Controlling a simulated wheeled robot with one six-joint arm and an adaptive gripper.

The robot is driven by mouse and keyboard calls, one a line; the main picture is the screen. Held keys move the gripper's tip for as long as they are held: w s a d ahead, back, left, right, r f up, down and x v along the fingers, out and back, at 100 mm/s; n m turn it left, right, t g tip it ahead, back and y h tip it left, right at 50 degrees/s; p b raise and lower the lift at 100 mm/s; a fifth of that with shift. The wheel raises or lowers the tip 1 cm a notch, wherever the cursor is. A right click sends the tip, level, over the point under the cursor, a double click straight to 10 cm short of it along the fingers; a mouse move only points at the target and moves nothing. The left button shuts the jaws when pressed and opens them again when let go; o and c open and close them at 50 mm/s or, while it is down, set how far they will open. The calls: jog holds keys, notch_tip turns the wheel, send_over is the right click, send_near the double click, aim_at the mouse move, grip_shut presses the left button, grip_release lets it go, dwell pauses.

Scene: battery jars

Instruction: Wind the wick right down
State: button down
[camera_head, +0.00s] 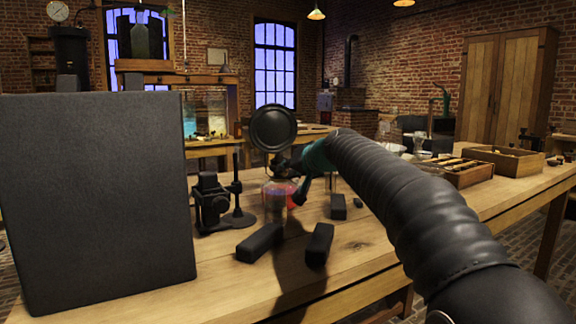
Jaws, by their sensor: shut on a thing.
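A small glass lamp (274,206) with reddish and bluish tints stands on the wooden bench, just left of the end of my arm. A dark round piece and my wrist hide its top, so the wick and any flame cannot be seen. My gripper (297,196) is at the lamp's right side, shut on what seems to be its wick knob. The knob itself is too small and covered to make out. A small red spot shows beside the fingers.
A large dark panel (95,200) blocks the left of the bench. A black stand (212,203) is left of the lamp. Dark blocks (319,244) lie in front and to the right. Wooden trays (462,172) sit at the right.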

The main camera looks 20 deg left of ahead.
jog(key=shift+s+a+n+t+h, duration=0.15)
jog(key=shift+n+t+h, duration=0.7)
jog(key=shift+n, duration=0.45)
jog(key=shift+s+a+n+t+h, duration=0.1)
jog(key=shift+n+t+h, duration=0.5)
jog(key=shift+n+h, duration=0.55)
jog(key=shift+s+a+n+t+h, duration=0.15)
jog(key=shift+n+t+h, duration=0.65)
jog(key=shift+n, duration=0.65)
jog(key=shift+w, duration=0.1)
jog(key=c, duration=1)
grip_release()
jog(key=shift+r, duration=0.1)
jog(key=shift+r, duration=4.85)
